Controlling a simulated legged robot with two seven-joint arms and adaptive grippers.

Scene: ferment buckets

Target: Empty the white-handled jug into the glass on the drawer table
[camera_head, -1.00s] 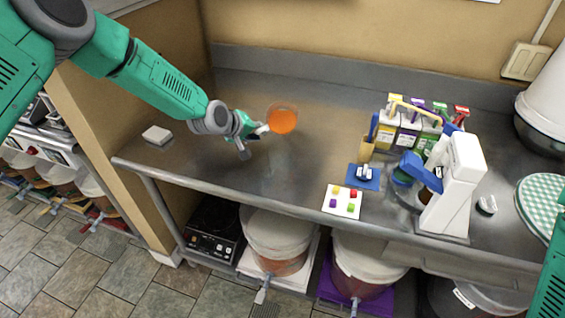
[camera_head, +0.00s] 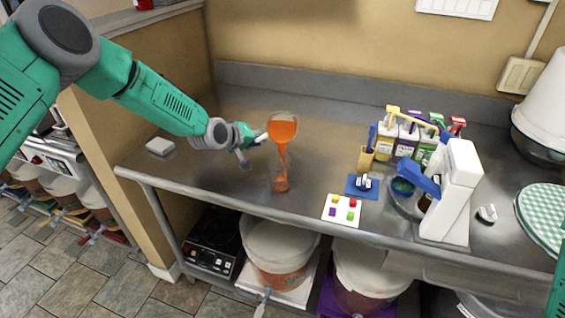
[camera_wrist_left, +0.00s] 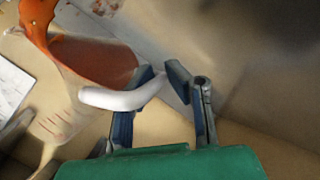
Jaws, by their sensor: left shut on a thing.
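The clear jug (camera_head: 283,127) holds orange liquid and hangs tilted above the steel table (camera_head: 235,115). An orange stream (camera_head: 280,160) falls from it to an orange patch (camera_head: 281,185) low down. The glass's outline is too faint to make out clearly around that patch. My left gripper (camera_head: 252,140) is at the jug's left side. In the left wrist view my left gripper (camera_wrist_left: 165,92) is shut on the jug's white handle (camera_wrist_left: 112,99), and orange liquid runs to the jug's lip at the upper left. My right gripper is out of view.
A card with coloured blocks (camera_head: 342,208) and a blue pad (camera_head: 362,186) lie right of the stream. A white machine (camera_head: 455,195) and several bottles (camera_head: 405,140) stand farther right. A small white box (camera_head: 160,146) sits at the left. Buckets (camera_head: 275,245) stand below.

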